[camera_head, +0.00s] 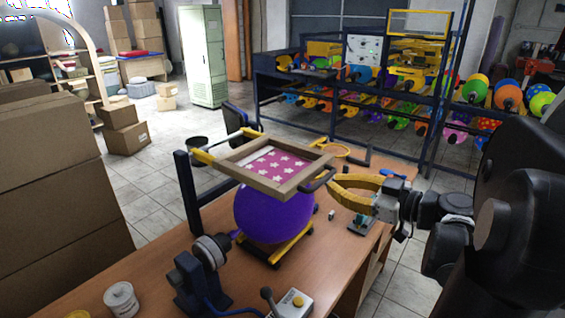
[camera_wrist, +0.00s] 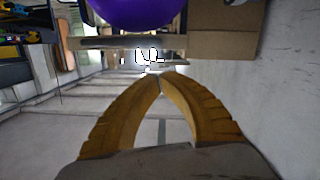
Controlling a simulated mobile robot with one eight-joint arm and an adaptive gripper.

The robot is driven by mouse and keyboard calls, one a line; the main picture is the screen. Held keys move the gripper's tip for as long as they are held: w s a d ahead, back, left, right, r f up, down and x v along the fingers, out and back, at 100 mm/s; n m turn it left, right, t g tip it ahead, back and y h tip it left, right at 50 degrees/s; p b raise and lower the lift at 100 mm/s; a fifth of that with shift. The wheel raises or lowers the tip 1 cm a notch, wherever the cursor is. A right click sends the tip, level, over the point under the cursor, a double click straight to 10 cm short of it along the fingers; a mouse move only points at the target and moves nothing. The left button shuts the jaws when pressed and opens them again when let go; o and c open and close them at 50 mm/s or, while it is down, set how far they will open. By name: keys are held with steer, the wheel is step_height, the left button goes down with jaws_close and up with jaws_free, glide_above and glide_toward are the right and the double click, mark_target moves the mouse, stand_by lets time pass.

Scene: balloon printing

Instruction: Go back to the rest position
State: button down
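My gripper (camera_head: 331,185) has two curved yellow fingers and is just right of the purple balloon (camera_head: 265,222), above the wooden table (camera_head: 160,262). In the wrist view, the fingertips of my gripper (camera_wrist: 159,76) meet, with nothing held between them. The balloon sits on a yellow-and-black stand (camera_head: 290,246) under a wooden printing frame (camera_head: 230,171) with a pink, white-starred screen (camera_head: 277,165). A dark handle (camera_head: 318,180) is on the frame's right side. In the wrist view, the purple balloon (camera_wrist: 138,10) shows at the top edge, apart from the fingers.
A pump-like device (camera_head: 200,275), a control box with a yellow button (camera_head: 291,302) and a white tub (camera_head: 121,300) stand on the table's near part. Cardboard boxes (camera_head: 50,190) are stacked at left. A balloon rack (camera_head: 350,95) stands behind. Tiled floor lies clear between.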

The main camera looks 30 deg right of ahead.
steer(key=v, duration=0.5)
steer(key=shift+f, duration=0.25)
steer(key=shift+a, duration=0.1)
